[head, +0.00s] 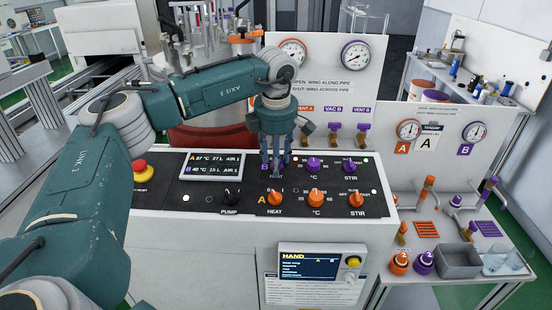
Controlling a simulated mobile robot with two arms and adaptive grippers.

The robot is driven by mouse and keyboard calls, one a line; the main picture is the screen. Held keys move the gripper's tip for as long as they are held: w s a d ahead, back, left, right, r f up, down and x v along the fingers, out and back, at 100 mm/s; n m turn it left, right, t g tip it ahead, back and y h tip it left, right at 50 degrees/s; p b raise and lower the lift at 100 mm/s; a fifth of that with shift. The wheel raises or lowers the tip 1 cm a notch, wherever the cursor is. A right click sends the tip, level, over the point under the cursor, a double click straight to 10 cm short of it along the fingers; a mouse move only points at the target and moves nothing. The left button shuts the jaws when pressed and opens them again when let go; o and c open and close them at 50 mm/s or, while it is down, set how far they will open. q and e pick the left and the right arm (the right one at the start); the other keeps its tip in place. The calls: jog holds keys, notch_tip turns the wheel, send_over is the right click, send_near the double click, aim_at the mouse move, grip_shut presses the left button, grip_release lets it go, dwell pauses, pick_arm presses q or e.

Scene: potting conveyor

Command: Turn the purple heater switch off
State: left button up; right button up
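The control panel (213,196) is black and has an orange row marked A and a purple row marked B. My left gripper (276,168) points down at the HEAT place of row B, its fingers close over the panel. The purple heater switch is hidden by the fingers, so I cannot see its setting or whether they touch it. Whether the fingers are shut on it cannot be told. My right gripper is out of view.
Beside it are a purple °C knob (314,164) and a purple STIR knob (349,165). Orange HEAT (275,198), °C (316,198) and STIR (356,199) knobs sit in front. A red button (140,167) and a display (213,164) lie to the left.

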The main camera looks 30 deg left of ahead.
pick_arm(q)
jog(key=c, duration=0.7)
jog(key=shift+c, duration=0.2)
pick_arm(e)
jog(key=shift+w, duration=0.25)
pick_arm(q)
jog(key=shift+n, duration=0.4)
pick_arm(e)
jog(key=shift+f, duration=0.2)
pick_arm(q)
jog(key=shift+n+b, duration=0.65)
jog(key=shift+n, duration=0.15)
jog(key=n+b, duration=0.1)
jog(key=n, duration=0.1)
jog(key=shift+f+n, duration=0.1)
jog(key=shift+n, duration=0.2)
jog(key=n+b, duration=0.1)
jog(key=n, duration=0.2)
jog(key=shift+n, duration=0.3)
jog(key=shift+d+n, duration=0.1)
jog(key=shift+n, duration=1.4)
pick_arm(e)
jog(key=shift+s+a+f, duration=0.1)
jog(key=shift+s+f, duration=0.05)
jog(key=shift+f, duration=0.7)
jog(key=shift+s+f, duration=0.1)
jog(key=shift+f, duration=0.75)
